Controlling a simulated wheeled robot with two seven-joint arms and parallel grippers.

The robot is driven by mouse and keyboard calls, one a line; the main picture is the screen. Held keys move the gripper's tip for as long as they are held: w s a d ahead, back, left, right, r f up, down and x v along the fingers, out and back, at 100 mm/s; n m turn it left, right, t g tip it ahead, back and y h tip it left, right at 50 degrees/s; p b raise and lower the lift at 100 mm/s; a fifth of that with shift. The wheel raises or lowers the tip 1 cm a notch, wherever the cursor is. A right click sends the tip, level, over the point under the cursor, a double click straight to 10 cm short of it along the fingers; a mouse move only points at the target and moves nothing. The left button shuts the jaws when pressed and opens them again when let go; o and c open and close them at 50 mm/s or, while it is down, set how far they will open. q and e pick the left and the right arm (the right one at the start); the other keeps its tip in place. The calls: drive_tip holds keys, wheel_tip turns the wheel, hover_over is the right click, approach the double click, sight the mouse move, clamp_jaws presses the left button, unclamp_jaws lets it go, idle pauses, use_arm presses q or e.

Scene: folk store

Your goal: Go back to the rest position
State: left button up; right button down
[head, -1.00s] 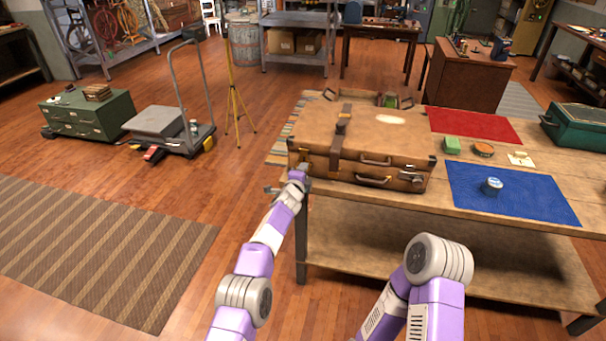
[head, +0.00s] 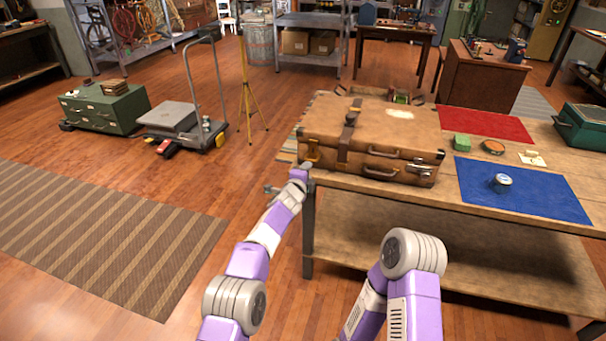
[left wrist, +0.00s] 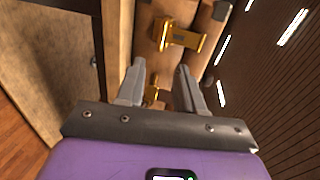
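A closed brown leather suitcase (head: 385,133) with straps and brass latches lies on the wooden table near its left end. My left gripper (head: 287,180) is in front of and just left of the suitcase's near left corner, beside the table edge. In the left wrist view my left gripper (left wrist: 159,78) has its two fingers apart with nothing held between them. A brass latch (left wrist: 180,38) and part of the suitcase show beyond the fingers. My right arm is folded at the lower middle of the head view, and its gripper is out of frame.
The wooden table (head: 400,188) carries a blue mat (head: 525,190) with a small tin (head: 502,183), a red mat (head: 485,122) and a green box (head: 583,128). A platform cart (head: 180,125) and tripod (head: 248,95) stand left. Floor around the striped rug (head: 95,235) is open.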

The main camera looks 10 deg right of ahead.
idle(0.4)
use_arm(q)
drive_tip(key=s+a+f+n+g+y+p, duration=0.3)
drive_tip(key=a+f+n, duration=0.5)
drive_tip(key=a+f, duration=0.65)
drive_tip(key=s+a+f+n+g+p, duration=0.1)
drive_tip(key=s+a+f+n+g, duration=0.15)
drive_tip(key=s+f, duration=0.3)
drive_tip(key=s+a+f+n+g, duration=0.1)
drive_tip(key=s+a+f+n, duration=0.25)
drive_tip(key=s, duration=0.25)
drive_tip(key=s+a+n+g+p, duration=0.1)
drive_tip(key=s+n, duration=0.3)
drive_tip(key=s, duration=0.7)
drive_tip(key=s+a+n+g+p, duration=0.1)
drive_tip(key=s+a+n+g, duration=0.2)
drive_tip(key=s, duration=0.9)
drive_tip(key=s+a+f+n+g+p, duration=0.1)
drive_tip(key=s+a+n, duration=0.3)
drive_tip(key=s, duration=0.8)
drive_tip(key=shift+a+n+g+p, duration=0.2)
drive_tip(key=shift+n+g+p, duration=0.3)
drive_tip(key=shift+n+g, duration=0.25)
